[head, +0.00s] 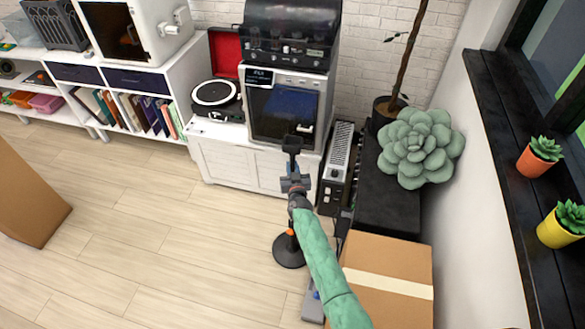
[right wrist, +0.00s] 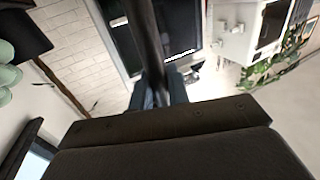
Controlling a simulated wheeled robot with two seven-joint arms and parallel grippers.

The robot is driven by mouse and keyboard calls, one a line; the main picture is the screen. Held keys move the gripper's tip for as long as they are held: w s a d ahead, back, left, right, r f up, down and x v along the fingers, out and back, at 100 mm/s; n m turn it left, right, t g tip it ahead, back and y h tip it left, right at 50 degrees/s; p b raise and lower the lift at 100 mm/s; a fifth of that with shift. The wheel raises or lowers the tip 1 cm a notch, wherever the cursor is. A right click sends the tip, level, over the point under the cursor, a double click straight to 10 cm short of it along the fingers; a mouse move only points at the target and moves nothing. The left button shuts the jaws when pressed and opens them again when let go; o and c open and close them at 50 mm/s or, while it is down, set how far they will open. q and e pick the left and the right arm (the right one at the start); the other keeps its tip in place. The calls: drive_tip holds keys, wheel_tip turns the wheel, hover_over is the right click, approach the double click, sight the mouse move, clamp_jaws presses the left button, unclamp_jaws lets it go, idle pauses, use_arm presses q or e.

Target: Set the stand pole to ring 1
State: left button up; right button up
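The stand has a round black base (head: 289,252) on the floor. An orange band (head: 290,232) shows low on it, just above the base. Its dark upright pole (head: 292,165) ends in a black head (head: 292,144) at the top. My right gripper (head: 294,184) is at the upper pole, below that head, and hides part of the pole. In the right wrist view the dark pole (right wrist: 148,35) runs between the two fingers (right wrist: 157,92), which look shut on it. Numbered ring marks cannot be made out. My left gripper is not in view.
A white cabinet (head: 235,165) with a dark-fronted machine (head: 285,105) stands behind the stand. A cardboard box (head: 388,285) lies close on the right, beside a black cabinet (head: 385,195) with a big succulent (head: 420,148). Wooden floor (head: 150,240) is free to the left.

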drive_tip(key=o, duration=0.4)
drive_tip(key=shift+r, duration=0.15)
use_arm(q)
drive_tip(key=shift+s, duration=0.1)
use_arm(e)
drive_tip(key=shift+s+f, duration=0.25)
drive_tip(key=shift+s, duration=0.35)
drive_tip(key=s, duration=0.1)
drive_tip(key=s+b, duration=0.1)
drive_tip(key=s, duration=0.1)
drive_tip(key=s+b, duration=0.1)
drive_tip(key=s, duration=0.1)
drive_tip(key=shift+s+d+r, duration=0.1)
drive_tip(key=shift+d, duration=0.15)
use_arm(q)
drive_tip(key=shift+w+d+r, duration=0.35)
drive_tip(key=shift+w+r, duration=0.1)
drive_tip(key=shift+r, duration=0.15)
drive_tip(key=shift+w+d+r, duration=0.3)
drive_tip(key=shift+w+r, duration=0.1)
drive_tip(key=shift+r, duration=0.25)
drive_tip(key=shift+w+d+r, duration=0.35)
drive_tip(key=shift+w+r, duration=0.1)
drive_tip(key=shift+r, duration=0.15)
use_arm(e)
drive_tip(key=shift+s+r, duration=0.1)
drive_tip(key=shift+s, duration=0.6)
